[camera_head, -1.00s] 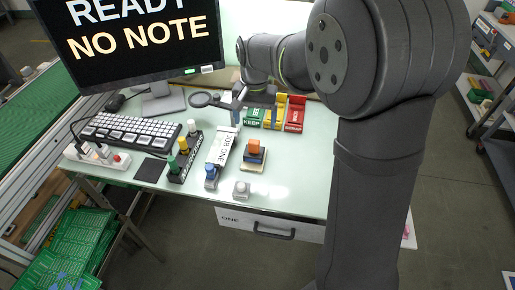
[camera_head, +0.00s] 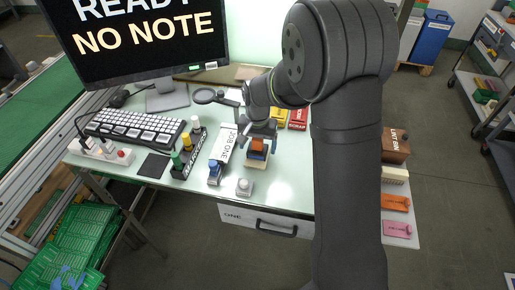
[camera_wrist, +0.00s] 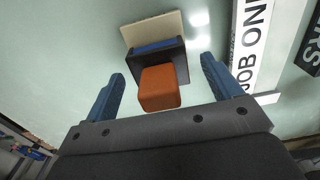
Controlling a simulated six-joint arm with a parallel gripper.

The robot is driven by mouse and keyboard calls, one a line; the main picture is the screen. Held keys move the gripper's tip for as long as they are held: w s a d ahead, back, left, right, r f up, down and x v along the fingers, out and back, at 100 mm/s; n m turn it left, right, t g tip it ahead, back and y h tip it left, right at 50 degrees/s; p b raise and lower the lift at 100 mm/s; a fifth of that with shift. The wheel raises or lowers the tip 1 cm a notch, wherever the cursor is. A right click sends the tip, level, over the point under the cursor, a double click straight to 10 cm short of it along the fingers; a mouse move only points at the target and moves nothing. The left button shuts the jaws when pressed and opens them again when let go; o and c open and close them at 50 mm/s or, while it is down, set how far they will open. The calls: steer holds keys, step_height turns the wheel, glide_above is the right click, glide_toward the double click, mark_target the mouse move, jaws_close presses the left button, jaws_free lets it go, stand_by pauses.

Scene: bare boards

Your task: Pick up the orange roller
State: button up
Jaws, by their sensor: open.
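The orange roller (camera_wrist: 160,88) shows in the wrist view as an orange block on a dark and blue holder (camera_wrist: 157,52) with a pale base (camera_wrist: 150,29). In the head view the orange roller (camera_head: 256,145) stands on the table, partly covered by my gripper. My gripper (camera_wrist: 162,78) is open, its two blue fingers spread left and right of the orange block. No contact between fingers and block is visible. In the head view my gripper (camera_head: 258,138) is right over the holder.
A white "JOB ONE" board (camera_head: 226,146) lies close to the left of the holder. A black rack with several coloured knobs (camera_head: 187,156), a blue-topped piece (camera_head: 214,172) and a grey button box (camera_head: 244,187) stand nearby. Red and yellow bins (camera_head: 298,118) are behind.

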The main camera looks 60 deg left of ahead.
steer(key=c, duration=1.1)
steer(key=shift+r, duration=0.45)
steer(key=r, duration=0.3)
steer(key=shift+w+d+r, duration=0.2)
steer(key=shift+w+r, duration=0.1)
steer(key=shift+r, duration=0.1)
steer(key=w+d+r, duration=0.4)
steer(key=d, duration=0.1)
steer(key=w+d+r, duration=0.2)
steer(key=w+d, duration=0.1)
steer(key=shift+d+r, duration=0.15)
steer(key=shift+d, duration=0.05)
